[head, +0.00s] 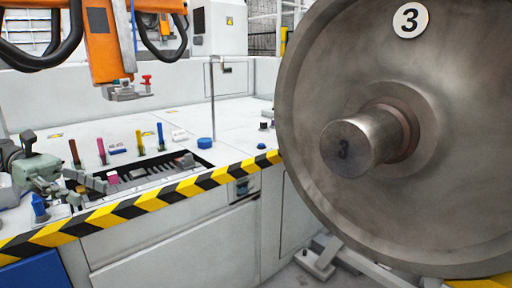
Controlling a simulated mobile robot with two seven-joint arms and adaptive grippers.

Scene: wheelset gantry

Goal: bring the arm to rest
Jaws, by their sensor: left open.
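My left gripper (88,188) is at the left of the head view, low over the front left part of the white bench (240,117). Its fingers are open and I see nothing held between them. It is close to the dark recessed tray (150,176) in the bench top; whether it touches anything there I cannot tell. My right gripper does not show.
A large steel wheel (310,95) marked 3 fills the right side. Upright coloured handles, such as a yellow one (140,142), stand behind the tray. A blue cap (205,143) sits nearby. An orange machine arm (104,40) hangs above. Striped edging (160,197) lines the bench front.

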